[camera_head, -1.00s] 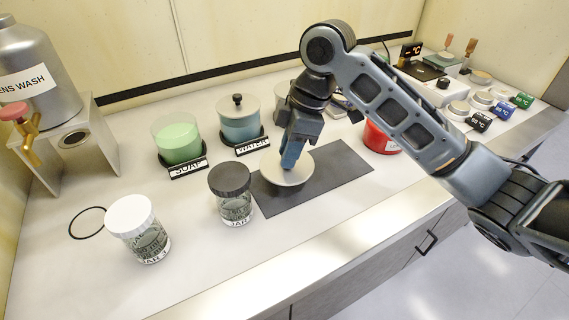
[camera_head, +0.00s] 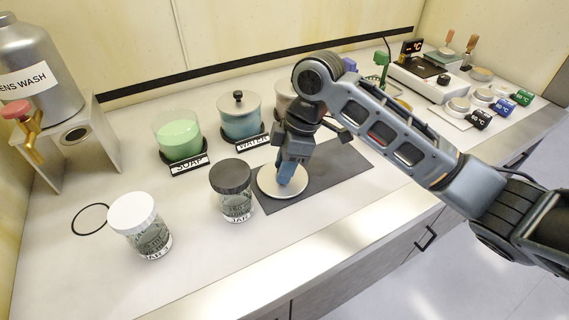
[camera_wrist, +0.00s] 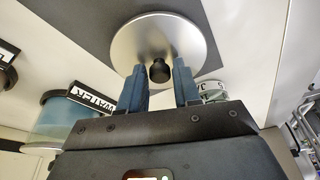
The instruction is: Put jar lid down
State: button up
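The jar lid, a round silver disc (camera_head: 268,186) with a black knob, lies flat on the dark mat (camera_head: 335,165), near its left end. In the wrist view the lid (camera_wrist: 135,45) shows from above, with its knob (camera_wrist: 160,71) between my fingers. My gripper (camera_head: 287,180) points down over the lid's middle. Its two blue fingers (camera_wrist: 160,78) stand on either side of the knob, with small gaps seen between. My fingers hide part of the lid in the head view.
A black-capped jar (camera_head: 233,190) stands close left of the lid. A white-capped jar (camera_head: 140,225) and a black ring (camera_head: 90,219) are farther left. Soap (camera_head: 180,140) and water (camera_head: 239,120) containers stand behind. The mat's right part is clear.

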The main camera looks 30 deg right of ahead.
aim_at(300, 176)
jog(key=shift+o, duration=1.4)
jog(key=shift+r, duration=0.1)
jog(key=b+v, duration=0.1)
jog(key=v, duration=1.1)
jog(key=shift+s, duration=0.1)
